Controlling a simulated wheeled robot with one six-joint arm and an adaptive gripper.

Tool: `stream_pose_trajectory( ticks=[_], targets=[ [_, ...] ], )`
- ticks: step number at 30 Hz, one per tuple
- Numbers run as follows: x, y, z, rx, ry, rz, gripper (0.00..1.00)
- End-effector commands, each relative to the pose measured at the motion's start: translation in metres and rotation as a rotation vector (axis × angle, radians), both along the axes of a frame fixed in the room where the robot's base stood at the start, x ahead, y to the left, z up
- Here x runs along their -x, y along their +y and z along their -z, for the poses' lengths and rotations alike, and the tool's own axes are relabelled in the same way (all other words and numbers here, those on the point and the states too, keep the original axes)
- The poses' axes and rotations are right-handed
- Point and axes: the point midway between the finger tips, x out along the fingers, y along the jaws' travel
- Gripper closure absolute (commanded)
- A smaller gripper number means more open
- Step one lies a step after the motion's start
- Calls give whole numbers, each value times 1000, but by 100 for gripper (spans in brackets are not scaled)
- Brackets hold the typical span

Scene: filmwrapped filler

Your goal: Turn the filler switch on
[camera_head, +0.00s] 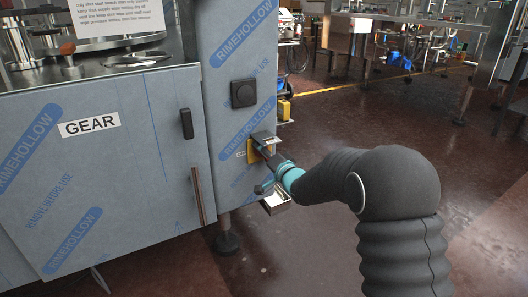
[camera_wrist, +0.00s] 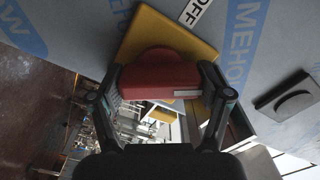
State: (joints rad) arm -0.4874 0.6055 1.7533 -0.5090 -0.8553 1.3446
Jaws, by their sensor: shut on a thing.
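The filler switch is a red rotary handle (camera_wrist: 160,82) on a yellow square plate (camera_wrist: 165,42), seen in the wrist view. The plate (camera_head: 252,151) also shows in the head view, on the wrapped cabinet's narrow front panel. My gripper (camera_wrist: 160,76) has one finger on each side of the red handle and is shut on it. In the head view my gripper (camera_head: 268,148) reaches the plate from the right and hides the handle. A white label reading OFF (camera_wrist: 194,12) sits beside the plate. A white mark shows on the handle, near the right finger.
A black square fitting (camera_head: 244,93) sits above the switch; a black door handle (camera_head: 186,123) is to the left. A small metal box (camera_head: 275,202) juts out below. Open brown floor (camera_head: 330,130) lies to the right.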

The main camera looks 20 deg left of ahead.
Motion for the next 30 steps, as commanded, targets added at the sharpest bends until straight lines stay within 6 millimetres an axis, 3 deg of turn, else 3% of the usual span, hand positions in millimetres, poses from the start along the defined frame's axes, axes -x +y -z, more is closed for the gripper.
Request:
stream_pose_trajectory(
  ticks=[20, 21, 23, 30],
  targets=[
    [0, 1, -1, -43, 48, -1, 58],
    [0, 1, -1, -43, 48, -1, 18],
    [0, 1, -1, -42, 47, -1, 3],
    [0, 0, -1, -42, 47, -1, 0]
  ],
)
